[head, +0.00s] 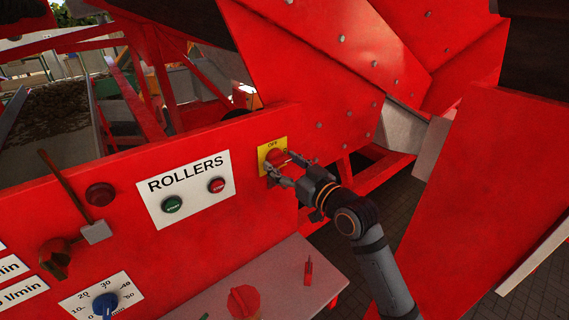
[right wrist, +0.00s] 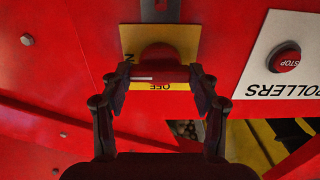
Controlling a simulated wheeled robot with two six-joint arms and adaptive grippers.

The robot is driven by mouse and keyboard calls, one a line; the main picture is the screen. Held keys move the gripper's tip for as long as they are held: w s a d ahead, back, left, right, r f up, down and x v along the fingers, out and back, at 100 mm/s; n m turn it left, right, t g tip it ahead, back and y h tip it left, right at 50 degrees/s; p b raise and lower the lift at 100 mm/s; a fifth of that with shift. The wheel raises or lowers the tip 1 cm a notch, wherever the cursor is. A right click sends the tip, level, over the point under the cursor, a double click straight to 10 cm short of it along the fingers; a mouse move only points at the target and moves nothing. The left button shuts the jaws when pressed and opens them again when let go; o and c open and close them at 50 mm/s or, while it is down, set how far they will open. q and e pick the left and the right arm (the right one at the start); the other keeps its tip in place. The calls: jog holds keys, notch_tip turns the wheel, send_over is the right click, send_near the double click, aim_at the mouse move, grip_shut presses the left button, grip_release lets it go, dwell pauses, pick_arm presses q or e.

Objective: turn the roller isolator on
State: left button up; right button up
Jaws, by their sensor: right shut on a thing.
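The roller isolator is a red rotary knob (head: 277,157) on a yellow plate (head: 264,150) marked OFF, right of the ROLLERS panel. My right gripper (head: 285,165) is at the knob in the head view. In the right wrist view, upside down, the gripper's fingers (right wrist: 158,86) stand on both sides of the knob (right wrist: 158,62) and are shut on it. A short white mark shows on the knob's left part in that view, near the partly hidden letter N. OFF reads below the knob there. My left gripper is not in view.
The white ROLLERS panel (head: 183,204) has a green start button (head: 172,204) and a red stop button (head: 216,185). A dark red lamp (head: 100,194) and a blue dial (head: 104,303) are further left. A grey ledge (head: 275,265) lies below.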

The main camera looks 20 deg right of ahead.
jog(key=shift+f, duration=0.15)
jog(key=o, duration=1.1)
jog(key=shift+w, duration=0.15)
jog(key=shift+o, duration=0.2)
jog(key=shift+r, duration=0.45)
send_near(271, 121)
jog(key=x, duration=0.5)
jog(key=shift+w, duration=0.15)
